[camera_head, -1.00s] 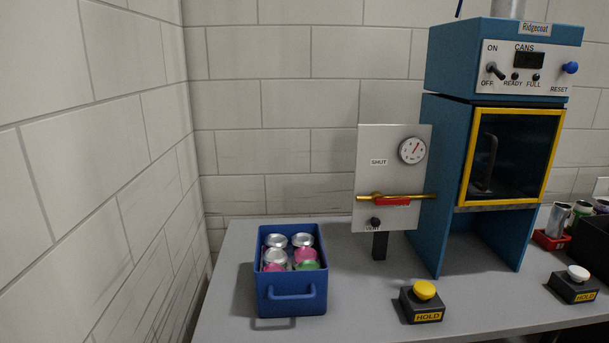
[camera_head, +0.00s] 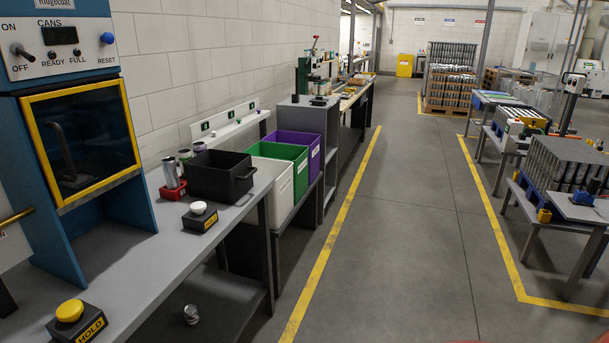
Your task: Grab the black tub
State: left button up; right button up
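The black tub (camera_head: 214,178) is an open-topped box with a handle on its right side. It stands on the grey workbench (camera_head: 128,262), right of the blue Ridgecoat machine (camera_head: 98,215) and close to the bench's right end. It looks empty from here, though its floor is only partly visible. Neither of my grippers shows in the head view.
A red tray (camera_head: 172,191) with cans is left of the tub. A white-button HOLD box (camera_head: 200,217) stands in front. White (camera_head: 274,177), green (camera_head: 285,151) and purple (camera_head: 303,141) bins stand beyond. The aisle floor (camera_head: 410,220) right of the yellow line is clear.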

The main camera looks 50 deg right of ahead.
aim_at(219, 176)
jog(key=z, duration=0.95)
jog(key=u, duration=0.5)
jog(key=i+l+u, duration=0.3)
jog(key=l+u, duration=0.3)
jog(key=i+l+u, duration=0.15)
jog(key=l+u, duration=0.15)
jog(key=l, duration=0.2)
